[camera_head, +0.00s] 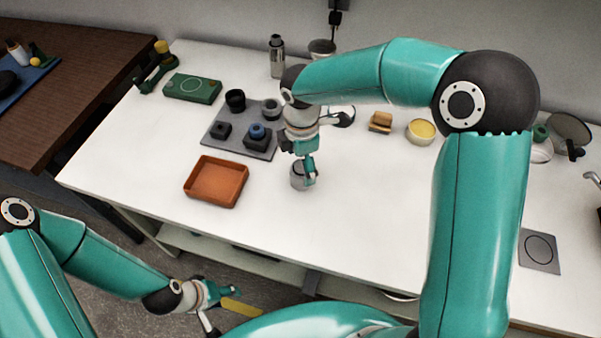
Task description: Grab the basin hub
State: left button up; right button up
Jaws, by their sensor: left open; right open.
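A small grey round piece (299,176), which looks like the basin hub, stands on the white table right of the orange tray. My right gripper (309,177) points down at it, open, with its fingers at or beside the piece; they partly hide it, and I cannot tell whether they touch it. My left gripper (222,309) is open and empty, low in front of the table's front edge. A grey plate (231,144) behind the orange tray bears a black cup, a grey ring, a dark block and a blue-topped dark piece.
The orange tray (216,183) lies left of the round piece. A green box (192,88), a metal bottle (277,57), a wooden piece (380,122) and a yellow-filled bowl (421,131) stand farther back. A grey square plate (539,250) lies at right. The table's front middle is clear.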

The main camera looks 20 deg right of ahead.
aim_at(301, 174)
jog(key=shift+w+d+f, duration=0.1)
jog(key=shift+w+f, duration=0.05)
jog(key=shift+f, duration=1.25)
jog(key=shift+w+f, duration=0.1)
jog(key=shift+f, duration=1.3)
jog(key=c, duration=1.4)
jog(key=shift+r, duration=0.1)
